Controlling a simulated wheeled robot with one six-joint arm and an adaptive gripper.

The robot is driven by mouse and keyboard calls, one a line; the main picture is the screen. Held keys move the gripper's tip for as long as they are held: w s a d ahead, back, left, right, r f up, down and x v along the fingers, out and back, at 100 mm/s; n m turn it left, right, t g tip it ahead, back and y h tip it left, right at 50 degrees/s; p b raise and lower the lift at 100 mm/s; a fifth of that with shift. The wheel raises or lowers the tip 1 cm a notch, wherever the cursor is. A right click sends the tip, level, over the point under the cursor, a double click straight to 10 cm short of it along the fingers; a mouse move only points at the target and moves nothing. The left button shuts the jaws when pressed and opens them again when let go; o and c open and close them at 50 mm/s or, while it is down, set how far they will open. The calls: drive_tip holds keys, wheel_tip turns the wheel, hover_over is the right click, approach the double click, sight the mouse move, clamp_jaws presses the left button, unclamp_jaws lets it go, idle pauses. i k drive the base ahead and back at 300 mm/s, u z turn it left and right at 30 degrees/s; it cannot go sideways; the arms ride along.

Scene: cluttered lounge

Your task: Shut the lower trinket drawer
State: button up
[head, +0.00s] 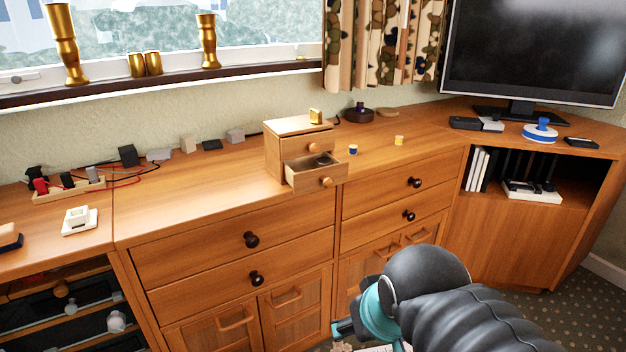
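A small wooden trinket chest (275,160) stands on the sideboard top, near the middle of the view. Its lower drawer (303,180) is pulled out toward the front right, with a round wooden knob (327,182) on its face. A small dark item (326,160) shows inside it. The upper drawer (306,145) looks shut. My gripper (345,329) is low in the view, in front of the sideboard and well apart from the chest. My arm hides much of it, so whether it is open or shut does not show.
A gold object (316,116) sits on the chest. A small blue item (353,150) and a yellow item (399,140) stand right of the open drawer. Dark sideboard knobs (252,240) stick out in front.

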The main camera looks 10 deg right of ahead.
sight(301, 173)
drive_tip(key=z, duration=0.85)
drive_tip(key=k, duration=1.4)
drive_tip(key=u, duration=0.8)
drive_tip(key=i, duration=1)
